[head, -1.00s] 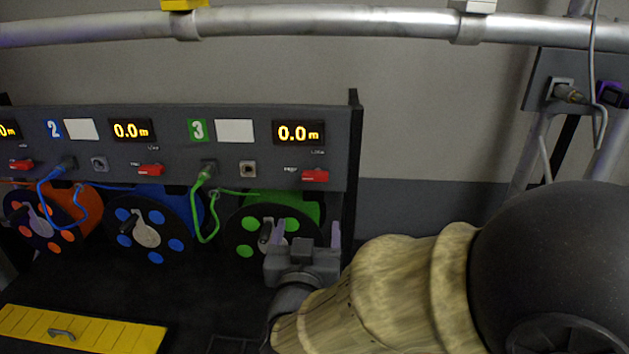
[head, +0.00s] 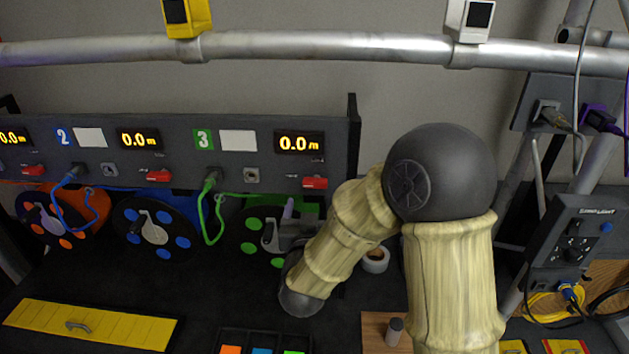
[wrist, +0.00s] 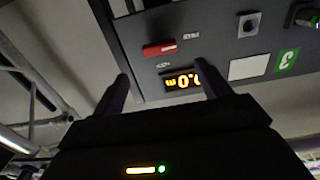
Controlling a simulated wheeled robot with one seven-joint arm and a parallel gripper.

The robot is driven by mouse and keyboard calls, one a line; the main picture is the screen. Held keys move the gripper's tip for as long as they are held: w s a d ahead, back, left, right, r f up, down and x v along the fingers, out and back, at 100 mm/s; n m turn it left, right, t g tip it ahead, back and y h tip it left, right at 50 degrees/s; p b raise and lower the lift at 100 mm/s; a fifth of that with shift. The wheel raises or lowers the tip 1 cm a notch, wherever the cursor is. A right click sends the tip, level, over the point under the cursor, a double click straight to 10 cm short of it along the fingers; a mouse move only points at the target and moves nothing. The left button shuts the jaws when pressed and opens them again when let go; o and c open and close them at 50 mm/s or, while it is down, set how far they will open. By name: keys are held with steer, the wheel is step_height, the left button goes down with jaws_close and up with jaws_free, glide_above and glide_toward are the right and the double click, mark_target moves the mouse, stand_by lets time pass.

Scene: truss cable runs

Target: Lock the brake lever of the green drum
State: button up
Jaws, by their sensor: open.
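The green drum (head: 250,238), below the number 3 label, has a dark face with green spots and is partly hidden by my arm. A red lever (head: 315,182) sits on the grey panel above it, under the third display; I take it as the brake lever. It lies roughly level, with a small label at its left. It shows upside down in the wrist view (wrist: 159,48), beyond the fingertips. My gripper (head: 289,212) is open and empty in front of the drum, below and left of the lever. In the wrist view the fingers (wrist: 160,82) stand apart.
Green cable (head: 207,212) hangs from the panel left of my gripper. Similar red levers (head: 158,176) sit left along the panel. A metal truss tube (head: 330,48) crosses above. A tape roll (head: 375,260) stands right of my forearm. A yellow cover (head: 90,325) lies front left.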

mark_target(315, 185)
steer(key=w+p, duration=0.3)
steer(key=w, duration=0.4)
steer(key=shift+w+d, duration=0.15)
steer(key=shift+w, duration=0.25)
steer(key=shift+c, duration=0.5)
steer(key=c, duration=0.9)
